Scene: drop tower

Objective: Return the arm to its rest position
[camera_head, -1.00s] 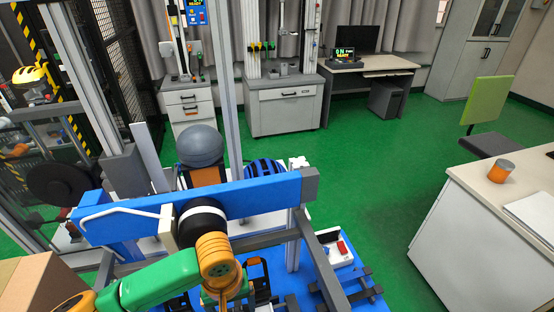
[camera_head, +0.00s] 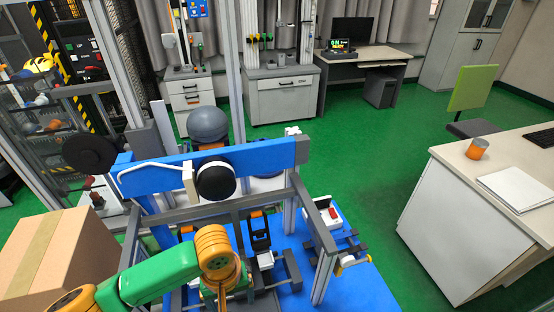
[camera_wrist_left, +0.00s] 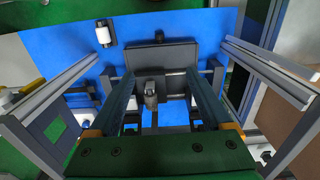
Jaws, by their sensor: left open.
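My left arm (camera_head: 160,275), green and orange, comes in from the lower left of the head view. Its wrist is in front of the drop tower's blue crossbeam (camera_head: 140,176), and its gripper points down, mostly hidden by the wrist. In the left wrist view the left gripper (camera_wrist_left: 165,85) is open, its two dark fingers apart with nothing held between them. Beyond the fingers are a dark grey block (camera_wrist_left: 160,58) and a small grey fitting (camera_wrist_left: 151,95) over a blue base (camera_wrist_left: 60,65). My right gripper is not in view.
Grey frame posts (camera_head: 318,278) and the crossbeam stand close around the left arm. A cardboard box (camera_head: 50,262) is at the lower left. Green floor (camera_head: 375,160) is clear between.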

